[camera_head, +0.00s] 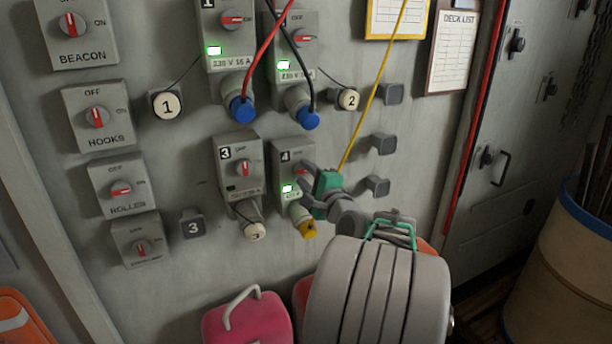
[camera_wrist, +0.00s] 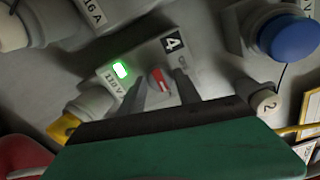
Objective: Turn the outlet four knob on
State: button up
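The outlet four box (camera_head: 280,155) is grey, with a "4" label that also shows in the wrist view (camera_wrist: 171,43). Its red and white knob (camera_wrist: 158,81) stands between my gripper's two fingers (camera_wrist: 160,80). The fingers are spread on either side of it, with a visible gap at least on the right. The green lamp (camera_wrist: 120,70) on this outlet is lit, also in the head view (camera_head: 288,188). A yellow plug (camera_head: 307,229) sits in its lower socket. In the head view my gripper (camera_head: 307,175) partly hides the knob, and its lettering is too small to read.
Outlet three (camera_head: 238,150), to the left, has a dark lamp. Two upper outlets hold blue plugs (camera_head: 241,109) (camera_head: 309,120) with red and black cables. A yellow cable (camera_head: 372,95) runs behind my gripper. Switch boxes such as HOOKS (camera_head: 97,117) line the left.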

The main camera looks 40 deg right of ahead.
jog(key=o, duration=0.4)
jog(key=b+v, duration=0.2)
jog(key=v, duration=0.5)
jog(key=shift+s+a+b, duration=0.15)
jog(key=shift+s+b, duration=0.15)
jog(key=shift+s, duration=0.1)
jog(key=w+a+f+n+g+y, duration=0.3)
jog(key=a+f+n, duration=0.35)
jog(key=a, duration=0.45)
jog(key=w+a+f+n+g+y, duration=0.2)
jog(key=a+f+n+g, duration=0.25)
jog(key=a+n, duration=0.4)
jog(key=s+a+f+n+g, duration=0.2)
jog(key=s+a+n, duration=0.1)
jog(key=s+a, duration=0.1)
jog(key=s+a+f+n+g, duration=0.2)
jog(key=s+a+n, duration=0.1)
jog(key=s+a, duration=0.2)
jog(key=s+a+f+n+g, duration=0.2)
jog(key=s+a+f+n, duration=0.1)
jog(key=s+a, duration=0.1)
jog(key=shift+s+a+f, duration=0.1)
jog(key=shift+s+a, duration=0.25)
jog(key=shift+a, duration=0.1)
